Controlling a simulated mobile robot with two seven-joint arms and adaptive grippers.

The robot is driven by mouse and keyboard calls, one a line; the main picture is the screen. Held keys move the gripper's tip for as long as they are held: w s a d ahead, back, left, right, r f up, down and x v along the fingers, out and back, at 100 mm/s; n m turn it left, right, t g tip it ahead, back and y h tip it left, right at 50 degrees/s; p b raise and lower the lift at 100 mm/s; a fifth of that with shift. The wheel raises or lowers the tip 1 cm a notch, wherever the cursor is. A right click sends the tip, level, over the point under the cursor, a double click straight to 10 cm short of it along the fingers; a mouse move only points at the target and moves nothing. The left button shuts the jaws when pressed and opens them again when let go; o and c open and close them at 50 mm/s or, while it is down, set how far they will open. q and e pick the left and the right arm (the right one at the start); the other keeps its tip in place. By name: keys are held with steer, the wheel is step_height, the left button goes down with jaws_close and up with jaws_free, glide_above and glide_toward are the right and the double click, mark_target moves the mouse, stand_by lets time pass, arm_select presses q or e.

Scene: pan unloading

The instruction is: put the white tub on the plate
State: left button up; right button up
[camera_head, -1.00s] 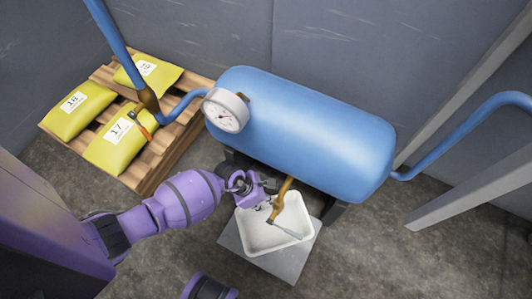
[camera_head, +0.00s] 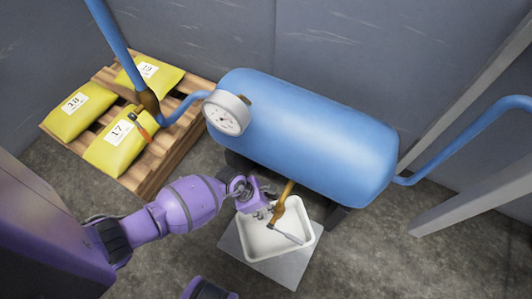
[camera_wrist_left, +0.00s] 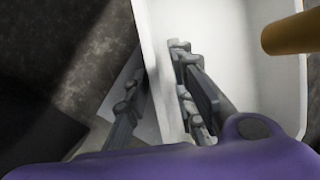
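The white tub (camera_head: 259,243) is an open rectangular basin below the blue tank's drain pipe. The grey square plate (camera_head: 289,273) shows beneath it at the near side; whether the tub rests fully on it I cannot tell. My left gripper (camera_head: 265,213) is at the tub's left far rim. In the left wrist view its fingers (camera_wrist_left: 160,95) are apart, one outside the tub's wall and one inside over the white floor (camera_wrist_left: 230,60). Contact with the wall is not clear. My right gripper is not in view.
The blue tank (camera_head: 310,135) with a gauge (camera_head: 226,113) stands just behind the tub. Its brown drain pipe (camera_head: 284,200) and a grey lever (camera_head: 287,235) hang over the tub. A pallet (camera_head: 160,165) with yellow sacks is at left.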

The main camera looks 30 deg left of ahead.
arm_select(q)
steer(key=p+v, duration=0.5)
steer(key=v, duration=0.7)
steer(key=shift+p, duration=0.3)
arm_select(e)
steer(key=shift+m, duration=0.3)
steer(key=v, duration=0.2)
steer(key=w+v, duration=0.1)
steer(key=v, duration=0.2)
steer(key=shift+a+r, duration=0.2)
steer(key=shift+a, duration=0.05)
arm_select(q)
steer(key=shift+r, duration=0.15)
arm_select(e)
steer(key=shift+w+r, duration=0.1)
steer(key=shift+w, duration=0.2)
